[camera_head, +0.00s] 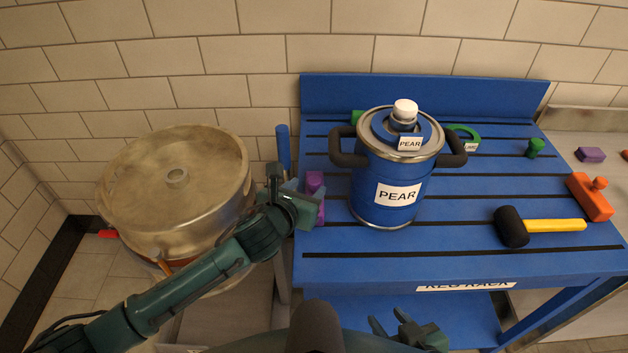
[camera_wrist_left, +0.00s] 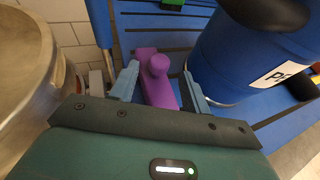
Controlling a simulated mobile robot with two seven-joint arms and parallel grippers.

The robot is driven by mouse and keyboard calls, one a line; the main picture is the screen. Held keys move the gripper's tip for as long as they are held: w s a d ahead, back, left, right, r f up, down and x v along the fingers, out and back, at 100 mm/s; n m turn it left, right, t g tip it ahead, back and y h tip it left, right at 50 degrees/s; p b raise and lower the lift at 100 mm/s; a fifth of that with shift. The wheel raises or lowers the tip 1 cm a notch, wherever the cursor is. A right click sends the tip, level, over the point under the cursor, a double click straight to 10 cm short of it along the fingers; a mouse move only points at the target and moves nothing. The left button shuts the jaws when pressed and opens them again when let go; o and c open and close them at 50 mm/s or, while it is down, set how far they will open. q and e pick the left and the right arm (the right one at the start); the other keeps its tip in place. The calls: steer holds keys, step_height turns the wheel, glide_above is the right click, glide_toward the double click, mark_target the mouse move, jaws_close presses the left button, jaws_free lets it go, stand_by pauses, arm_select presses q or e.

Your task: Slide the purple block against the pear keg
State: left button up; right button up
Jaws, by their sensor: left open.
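The blue pear keg (camera_head: 382,190), labelled PEAR, stands upright on the blue rack, with black side handles and a steel rim. The purple block (camera_head: 315,189) lies left of the keg near the rack's left edge. In the left wrist view the block (camera_wrist_left: 157,85) has a round knob on top, and the keg (camera_wrist_left: 245,55) stands to its right with a gap. My left gripper (camera_head: 305,192) is open, its fingers on either side of the block; contact cannot be told. The right finger is between block and keg. My right gripper (camera_head: 390,322) is low in front of the rack, fingers apart and empty.
The blue keg rack (camera_head: 370,241) has dark slots across its top. A black mallet (camera_head: 512,227) with a yellow handle lies right of the keg. Green pieces sit behind and right. A large copper-coloured vessel (camera_head: 175,180) stands left of the rack. A tiled wall closes off the back.

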mark_target(313, 182)
arm_select(q)
steer(key=x, duration=0.5)
steer(key=shift+w+d+b, duration=0.2)
steer(key=shift+w+b, duration=0.1)
steer(key=shift+c, duration=0.6)
steer(key=shift+f, duration=0.1)
jaws_close()
